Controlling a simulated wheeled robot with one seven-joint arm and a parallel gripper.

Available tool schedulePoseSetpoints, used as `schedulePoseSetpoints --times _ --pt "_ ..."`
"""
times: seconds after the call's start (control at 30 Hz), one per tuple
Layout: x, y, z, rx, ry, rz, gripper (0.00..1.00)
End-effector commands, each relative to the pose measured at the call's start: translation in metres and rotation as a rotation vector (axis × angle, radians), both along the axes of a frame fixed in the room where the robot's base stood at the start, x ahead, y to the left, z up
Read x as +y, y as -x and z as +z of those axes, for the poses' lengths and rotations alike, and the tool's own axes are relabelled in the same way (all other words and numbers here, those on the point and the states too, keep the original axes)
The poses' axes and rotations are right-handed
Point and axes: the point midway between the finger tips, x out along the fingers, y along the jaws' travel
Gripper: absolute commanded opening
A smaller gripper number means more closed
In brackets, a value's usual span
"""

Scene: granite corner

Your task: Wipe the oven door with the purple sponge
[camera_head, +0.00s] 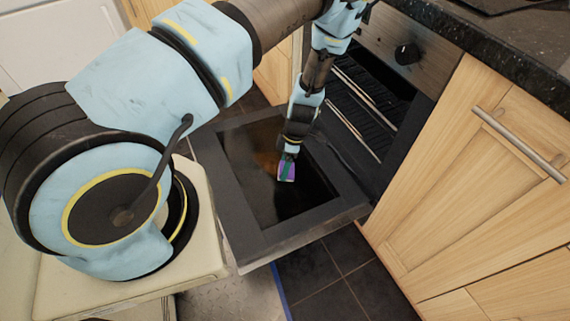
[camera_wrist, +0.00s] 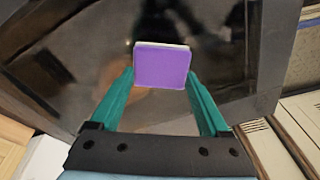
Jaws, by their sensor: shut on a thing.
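The purple sponge (camera_wrist: 162,68) with a pale edge is held between the green fingers of my gripper (camera_wrist: 160,82) in the wrist view. In the head view the sponge (camera_head: 286,172) is small, at the tip of my gripper (camera_head: 287,163), over the dark glass of the oven door. The oven door (camera_head: 235,195) is folded down open and lies about flat, with a grey frame around the glass. A brownish smear (camera_head: 266,160) shows on the glass left of the gripper. Whether the sponge touches the glass, I cannot tell.
The open oven cavity with its racks (camera_head: 360,100) is behind the door. A wooden cupboard with a bar handle (camera_head: 520,145) stands to the right, under a dark granite counter (camera_head: 480,40). Dark floor tiles (camera_head: 320,280) are clear in front.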

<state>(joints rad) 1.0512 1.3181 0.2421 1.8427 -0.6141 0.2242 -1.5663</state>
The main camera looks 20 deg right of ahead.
Motion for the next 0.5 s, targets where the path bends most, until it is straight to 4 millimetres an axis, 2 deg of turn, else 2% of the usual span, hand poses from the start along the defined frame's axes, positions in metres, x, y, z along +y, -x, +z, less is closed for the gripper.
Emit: schedulePoseSetpoints --times 0.5 --pt "0.0018 0.0003 -0.0083 0.0 0.0 0.001 0.28"
